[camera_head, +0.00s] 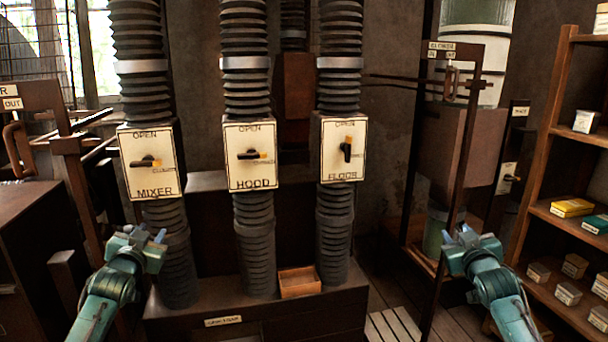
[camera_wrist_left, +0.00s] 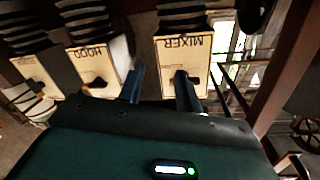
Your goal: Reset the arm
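My left gripper (camera_head: 145,234) is open and empty, in front of and below the MIXER panel (camera_head: 151,181). In the left wrist view its two fingers (camera_wrist_left: 160,86) stand apart with nothing between them, and the MIXER panel is beyond them. My right gripper (camera_head: 459,234) is raised at the right, apart from everything; its fingers look spread and empty. The MIXER lever (camera_head: 146,162) lies about level. The HOOD panel (camera_head: 249,183) has a level lever (camera_head: 248,155) with a yellow tip. The FLOOR panel (camera_head: 343,173) has an upright lever (camera_head: 347,151).
Ribbed ducts (camera_head: 255,250) run above and below the panels. A small wooden box (camera_head: 299,282) sits on the dark ledge. A metal frame with a handle (camera_head: 18,149) is at left. Wooden shelves (camera_head: 535,150) with several small boxes stand at right, beside a dark post.

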